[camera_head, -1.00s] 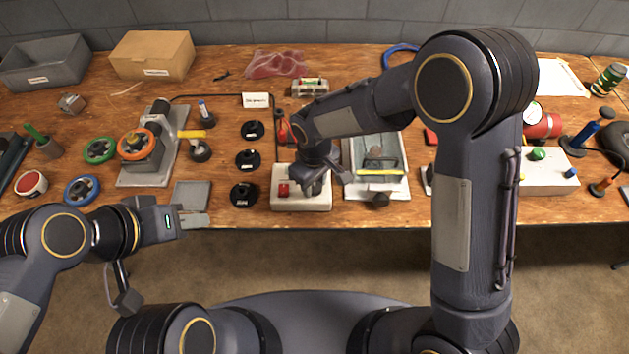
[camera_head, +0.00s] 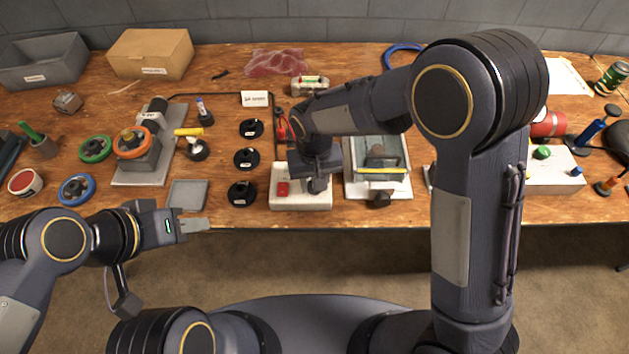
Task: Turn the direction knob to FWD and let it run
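A white control box (camera_head: 284,201) with a red button (camera_head: 283,188) sits near the table's front edge, in the middle of the head view. My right gripper (camera_head: 316,184) points down over the right part of this box. It covers that part, so I cannot make out the direction knob or its setting. The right fingertips are mostly hidden by the dark gripper body, so I cannot tell whether they grip anything. My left gripper (camera_head: 196,225) is level at the front edge, left of the box. Its fingers look together and hold nothing.
Several black round knobs (camera_head: 245,159) stand left of the box. A grey tray (camera_head: 402,186) with a yellow bar is close on its right. A small white card (camera_head: 255,99) stands behind. Handwheels (camera_head: 76,189), a grey bin (camera_head: 43,62) and a cardboard box (camera_head: 151,53) lie further left.

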